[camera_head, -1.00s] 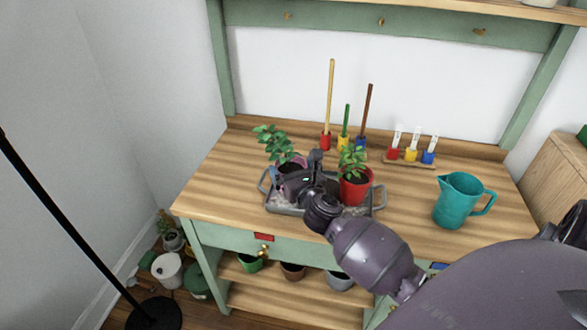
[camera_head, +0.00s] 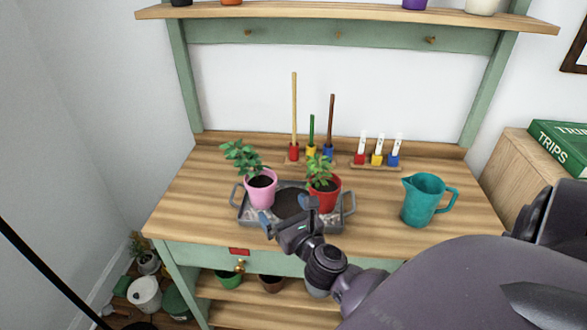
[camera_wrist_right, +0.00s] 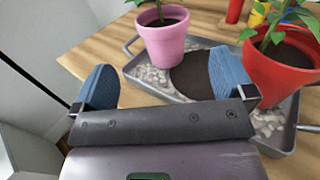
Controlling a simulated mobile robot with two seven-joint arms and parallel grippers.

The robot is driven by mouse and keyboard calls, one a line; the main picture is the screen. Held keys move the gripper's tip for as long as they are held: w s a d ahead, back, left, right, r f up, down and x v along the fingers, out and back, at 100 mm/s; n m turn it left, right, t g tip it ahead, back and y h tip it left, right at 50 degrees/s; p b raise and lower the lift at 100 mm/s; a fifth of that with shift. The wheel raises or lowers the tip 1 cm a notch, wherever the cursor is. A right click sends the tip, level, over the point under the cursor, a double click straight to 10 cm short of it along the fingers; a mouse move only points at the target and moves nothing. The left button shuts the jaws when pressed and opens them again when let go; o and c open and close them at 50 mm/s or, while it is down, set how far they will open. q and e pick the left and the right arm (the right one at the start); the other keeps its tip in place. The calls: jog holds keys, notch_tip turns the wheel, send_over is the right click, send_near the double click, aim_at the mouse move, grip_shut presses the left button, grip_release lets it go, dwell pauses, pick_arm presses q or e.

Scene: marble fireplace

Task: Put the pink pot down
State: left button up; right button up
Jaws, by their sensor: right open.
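The pink pot (camera_head: 261,192) with a leafy plant stands upright at the left end of the grey tray (camera_head: 349,204) on the wooden bench. In the right wrist view the pink pot (camera_wrist_right: 163,42) stands clear of my fingers. A red pot (camera_head: 325,198) with a plant stands at the tray's right end, with a dark round patch between the pots. My right gripper (camera_head: 289,216) is open and empty at the tray's front edge, nearer to me than the pink pot; its blue fingertips (camera_wrist_right: 165,85) are wide apart. My left gripper is not in view.
A teal pitcher (camera_head: 422,200) stands on the right of the bench. Coloured tool holders (camera_head: 311,153) with tall handles and a small labelled rack (camera_head: 376,160) stand at the back. The bench left of the tray is clear.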

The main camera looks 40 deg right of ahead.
jog(key=s+a+f+n+y, duration=0.3)
jog(key=s+a+n, duration=0.1)
jog(key=n, duration=0.7)
jog(key=s+a+f+n+y, duration=0.2)
jog(key=s+a+n+y, duration=0.15)
jog(key=n, duration=0.85)
jog(key=s+f+n+g+h, duration=0.2)
jog(key=s+f+n+g, duration=0.4)
jog(key=s+f+n, duration=0.4)
jog(key=n, duration=0.6)
jog(key=shift+s+a+f+g, duration=0.2)
jog(key=shift+s+g, duration=0.05)
jog(key=shift+g, duration=0.05)
jog(key=shift+r, duration=0.1)
